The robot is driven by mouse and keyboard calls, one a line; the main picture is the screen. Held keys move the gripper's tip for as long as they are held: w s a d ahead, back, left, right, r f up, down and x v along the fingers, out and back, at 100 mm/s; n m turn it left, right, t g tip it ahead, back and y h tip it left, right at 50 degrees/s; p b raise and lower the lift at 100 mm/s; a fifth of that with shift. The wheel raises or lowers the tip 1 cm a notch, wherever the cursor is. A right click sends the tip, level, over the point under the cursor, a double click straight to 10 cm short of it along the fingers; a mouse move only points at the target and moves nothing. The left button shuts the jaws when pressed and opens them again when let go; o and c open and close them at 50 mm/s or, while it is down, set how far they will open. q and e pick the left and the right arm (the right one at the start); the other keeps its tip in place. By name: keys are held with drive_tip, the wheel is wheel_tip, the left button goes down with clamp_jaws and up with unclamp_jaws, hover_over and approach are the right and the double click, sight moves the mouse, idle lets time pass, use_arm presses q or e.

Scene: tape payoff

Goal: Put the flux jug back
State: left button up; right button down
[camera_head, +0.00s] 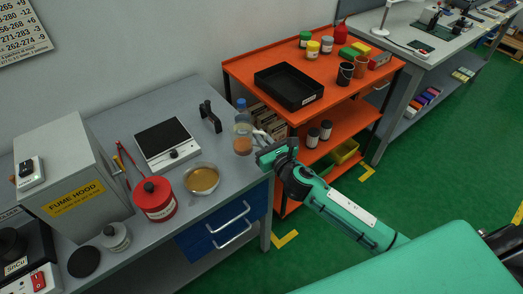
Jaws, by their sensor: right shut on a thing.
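The flux jug (243,142) is a clear jug with amber liquid low inside. It is upright at the right edge of the grey bench (222,205); I cannot tell if its base touches the bench top. My right gripper (259,137) comes from the right and is shut on the jug at its right side. The gripper hides part of that side. A metal bowl (203,179) with amber liquid stands on the bench, left of and nearer than the jug. My left gripper is not in view.
A hot plate (165,143), a black stand (210,117) and a red container (155,199) stand on the bench. A blue-capped bottle (241,105) is behind the jug. The orange cart (340,100) beside the bench carries a black tray (288,86), bottles and cups.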

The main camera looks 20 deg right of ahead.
drive_tip(key=shift+f+b, duration=0.55)
drive_tip(key=shift+f, duration=1.95)
drive_tip(key=shift+f, duration=0.2)
drive_tip(key=c, duration=1.5)
unclamp_jaws()
drive_tip(key=shift+c, duration=0.2)
drive_tip(key=shift+r, duration=0.15)
